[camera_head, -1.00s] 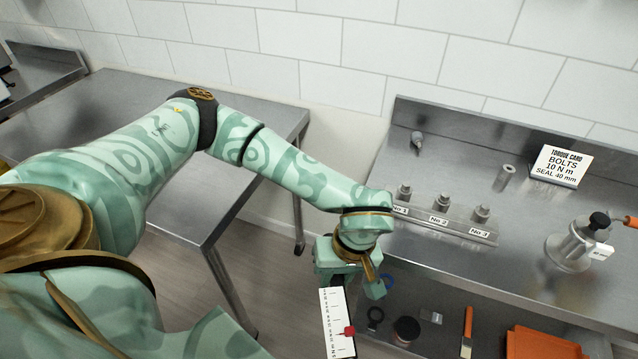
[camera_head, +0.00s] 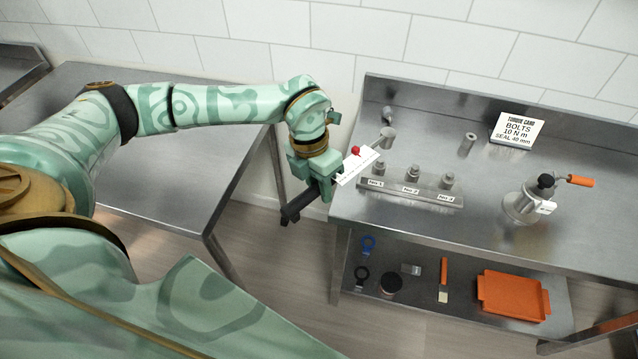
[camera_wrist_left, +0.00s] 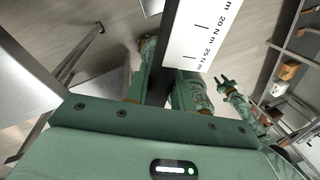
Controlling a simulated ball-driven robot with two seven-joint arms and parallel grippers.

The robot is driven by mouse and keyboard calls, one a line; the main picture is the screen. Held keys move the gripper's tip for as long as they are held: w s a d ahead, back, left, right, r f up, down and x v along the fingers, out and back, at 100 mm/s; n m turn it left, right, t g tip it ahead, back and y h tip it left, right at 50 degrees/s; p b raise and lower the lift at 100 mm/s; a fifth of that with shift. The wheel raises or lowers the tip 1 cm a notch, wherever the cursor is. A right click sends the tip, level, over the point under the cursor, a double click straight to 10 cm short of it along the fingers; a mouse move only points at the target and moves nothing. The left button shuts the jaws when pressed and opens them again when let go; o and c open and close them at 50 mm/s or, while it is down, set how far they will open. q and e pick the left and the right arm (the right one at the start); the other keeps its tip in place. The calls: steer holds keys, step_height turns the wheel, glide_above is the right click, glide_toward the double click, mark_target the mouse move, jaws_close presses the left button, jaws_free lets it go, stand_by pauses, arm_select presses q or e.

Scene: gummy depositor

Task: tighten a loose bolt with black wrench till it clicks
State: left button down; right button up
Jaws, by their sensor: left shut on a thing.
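My left gripper (camera_head: 322,184) is shut on the black wrench (camera_head: 297,207) and holds it in the air at the left end of the workbench. The wrench has a white scale plate (camera_head: 358,167) with a red pointer (camera_head: 355,150); its grey head (camera_head: 386,138) points toward the back right. The scale also shows in the left wrist view (camera_wrist_left: 210,35). Bolts No 1 (camera_head: 378,168), No 2 (camera_head: 411,173) and No 3 (camera_head: 447,181) stand in a labelled rail. Which is loose cannot be told. My right gripper (camera_wrist_left: 225,84) shows small in the left wrist view.
On the bench (camera_head: 560,215) stand a torque card (camera_head: 517,130), a metal cylinder (camera_head: 467,144), a small metal part (camera_head: 387,115) and a pot with an orange handle (camera_head: 522,204). The shelf below holds an orange tray (camera_head: 513,296) and small tools. The left table (camera_head: 190,175) is bare.

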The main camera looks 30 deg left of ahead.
arm_select(q)
steer(key=shift+s+a+r+p, duration=0.1)
steer(key=shift+s+p, duration=0.15)
steer(key=shift+p, duration=0.05)
step_height(320, 180, down, 4)
steer(key=shift+f+b, duration=0.25)
steer(key=shift+b, duration=0.95)
steer(key=shift+f, duration=0.2)
